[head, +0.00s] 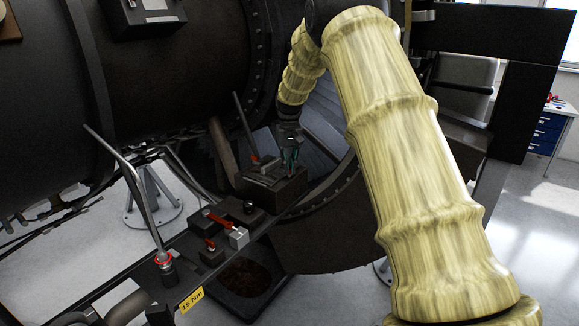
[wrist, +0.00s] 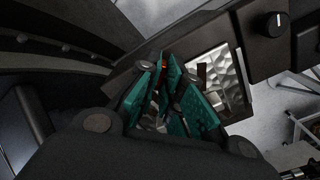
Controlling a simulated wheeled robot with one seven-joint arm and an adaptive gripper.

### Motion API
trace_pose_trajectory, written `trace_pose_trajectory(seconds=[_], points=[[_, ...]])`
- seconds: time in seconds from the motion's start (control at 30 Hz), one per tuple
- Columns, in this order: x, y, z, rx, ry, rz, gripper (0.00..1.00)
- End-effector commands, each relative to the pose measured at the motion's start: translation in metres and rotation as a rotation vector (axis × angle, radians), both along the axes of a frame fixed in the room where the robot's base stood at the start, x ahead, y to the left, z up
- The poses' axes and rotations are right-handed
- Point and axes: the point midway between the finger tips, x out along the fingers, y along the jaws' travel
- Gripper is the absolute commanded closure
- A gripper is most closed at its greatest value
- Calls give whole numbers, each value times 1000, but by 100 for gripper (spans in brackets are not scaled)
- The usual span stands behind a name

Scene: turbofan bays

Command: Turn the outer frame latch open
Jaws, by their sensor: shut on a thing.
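My gripper (head: 290,160) points down at a dark block (head: 272,188) on the frame beside the engine. In the wrist view, its teal fingers (wrist: 174,98) are drawn close together around a small dark part, which I take to be the outer frame latch. The fingers hide most of it, so I cannot tell its angle. A bit of red (wrist: 164,66) shows just beyond the fingertips. In the head view, the latch cannot be made out beneath the gripper.
A red-handled lever (head: 220,221) and a smaller red one (head: 210,244) sit on the frame nearer me. A long rod (head: 132,180) stands at left. The dark engine casing (head: 170,75) is close behind. In the wrist view, a black knob (wrist: 275,24) is at upper right.

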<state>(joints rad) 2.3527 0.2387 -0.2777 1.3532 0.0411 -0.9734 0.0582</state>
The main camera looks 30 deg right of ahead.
Motion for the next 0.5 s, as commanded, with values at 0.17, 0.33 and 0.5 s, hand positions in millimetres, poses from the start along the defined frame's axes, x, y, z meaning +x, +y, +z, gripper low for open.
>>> trace_pose_trajectory(seconds=[0.17,0.33,0.5], points=[[1,-1,1,-2,-2,-166,100],[1,-1,1,-4,-3,-325,100],[1,-1,2,-2,-4,-470,100]])
